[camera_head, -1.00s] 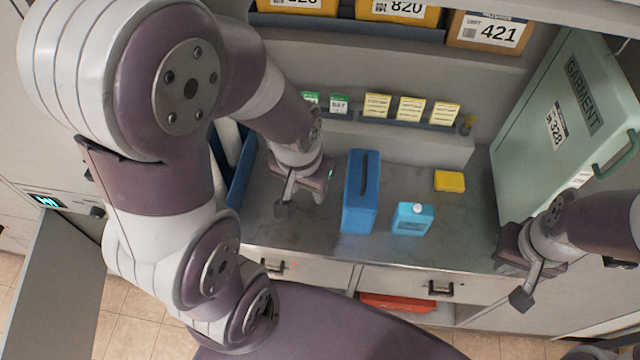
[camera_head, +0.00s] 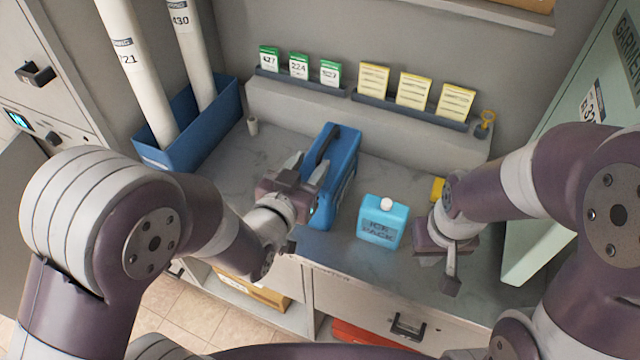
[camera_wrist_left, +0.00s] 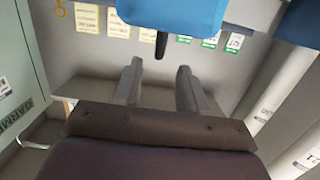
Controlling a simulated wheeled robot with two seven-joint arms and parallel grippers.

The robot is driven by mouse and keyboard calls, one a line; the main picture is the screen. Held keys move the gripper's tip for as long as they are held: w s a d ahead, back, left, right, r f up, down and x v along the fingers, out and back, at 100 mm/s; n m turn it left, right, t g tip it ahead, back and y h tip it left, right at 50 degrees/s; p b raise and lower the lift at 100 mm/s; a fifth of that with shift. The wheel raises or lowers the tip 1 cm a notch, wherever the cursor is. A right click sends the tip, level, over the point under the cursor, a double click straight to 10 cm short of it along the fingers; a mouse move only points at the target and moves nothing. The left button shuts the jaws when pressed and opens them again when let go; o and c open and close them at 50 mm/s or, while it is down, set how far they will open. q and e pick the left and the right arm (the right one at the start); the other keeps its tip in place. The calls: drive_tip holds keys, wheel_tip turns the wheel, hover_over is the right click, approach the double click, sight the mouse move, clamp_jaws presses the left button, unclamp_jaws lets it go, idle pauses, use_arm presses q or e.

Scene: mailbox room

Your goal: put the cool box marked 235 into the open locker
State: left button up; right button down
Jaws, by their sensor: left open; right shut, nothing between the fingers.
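The blue cool box (camera_head: 345,165) stands upright on the grey counter (camera_head: 370,255), its dark handle on top. No 235 marking is readable. My left gripper (camera_head: 306,170) is open at the box's left side, near the handle; contact cannot be told. In the left wrist view, the open fingers (camera_wrist_left: 159,84) point towards the blue box (camera_wrist_left: 175,14) and its dark handle, which lie beyond the tips. My right gripper (camera_head: 451,285) is shut and empty, right of the ice pack. A grey open door panel (camera_head: 14,180) shows at the far left; the locker's inside is hidden.
A light-blue ice pack (camera_head: 382,225) stands right of the cool box. A blue bin (camera_head: 185,160) with white tubes stands left. A yellow block (camera_head: 437,188) is partly hidden by my right arm. Cards line the back ledge; a green garment case (camera_head: 540,220) stands right.

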sight(328, 139)
use_arm(q)
drive_tip(key=x, duration=0.9)
drive_tip(key=shift+w+d+f+p, duration=0.1)
drive_tip(key=shift+w+p, duration=0.05)
drive_tip(key=shift+p, duration=0.2)
clamp_jaws()
idle(0.7)
